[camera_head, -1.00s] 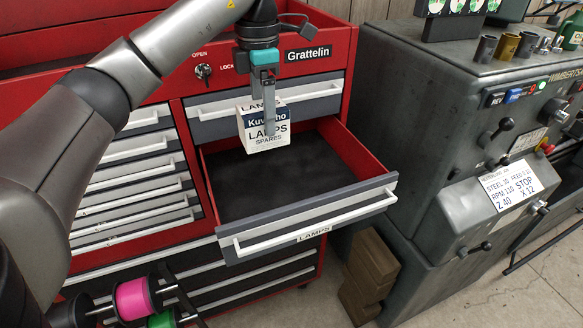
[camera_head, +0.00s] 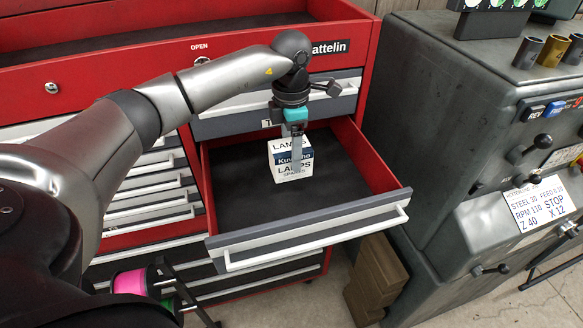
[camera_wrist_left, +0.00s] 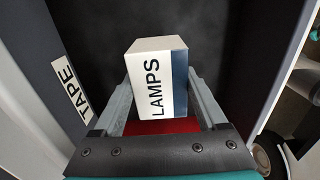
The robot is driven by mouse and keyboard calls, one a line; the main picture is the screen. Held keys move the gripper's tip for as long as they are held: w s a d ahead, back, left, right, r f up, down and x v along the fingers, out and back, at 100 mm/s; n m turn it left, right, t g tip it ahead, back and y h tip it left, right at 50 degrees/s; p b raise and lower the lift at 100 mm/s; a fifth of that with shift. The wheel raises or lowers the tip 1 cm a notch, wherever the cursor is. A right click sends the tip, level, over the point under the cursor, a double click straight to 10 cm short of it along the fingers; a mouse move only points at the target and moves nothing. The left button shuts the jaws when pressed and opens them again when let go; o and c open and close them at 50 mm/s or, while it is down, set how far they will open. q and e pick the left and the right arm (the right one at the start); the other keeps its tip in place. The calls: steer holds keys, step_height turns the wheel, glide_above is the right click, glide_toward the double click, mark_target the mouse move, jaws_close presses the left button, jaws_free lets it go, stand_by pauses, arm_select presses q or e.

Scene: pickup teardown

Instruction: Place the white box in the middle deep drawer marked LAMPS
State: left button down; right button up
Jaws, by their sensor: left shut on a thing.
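The white box (camera_head: 292,172), with a blue band and LAMPS lettering, is upright within the open drawer's outline. My left gripper (camera_head: 297,150) points down and is shut on it; in the left wrist view the box (camera_wrist_left: 158,85) sits between the two fingers. The open drawer (camera_head: 240,205) has a dark floor, red side walls and a grey front with a white handle. I cannot tell whether the box touches the drawer floor. The drawer's front label is not readable now. My right gripper is not in view.
A closed drawer (camera_head: 225,127) sits just above the open one; its TAPE label (camera_wrist_left: 71,87) shows in the left wrist view. A grey machine (camera_head: 450,110) stands close on the right. A pink spool (camera_head: 129,283) is at lower left. Bare drawer floor surrounds the box.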

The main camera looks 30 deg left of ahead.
mark_target(291, 171)
arm_select(q)
steer(key=shift+f, duration=3.2)
steer(key=shift+f, duration=0.15)
jaws_free()
step_height(291, 171, up, 12)
steer(key=shift+r+b, duration=0.15)
steer(key=shift+b, duration=0.3)
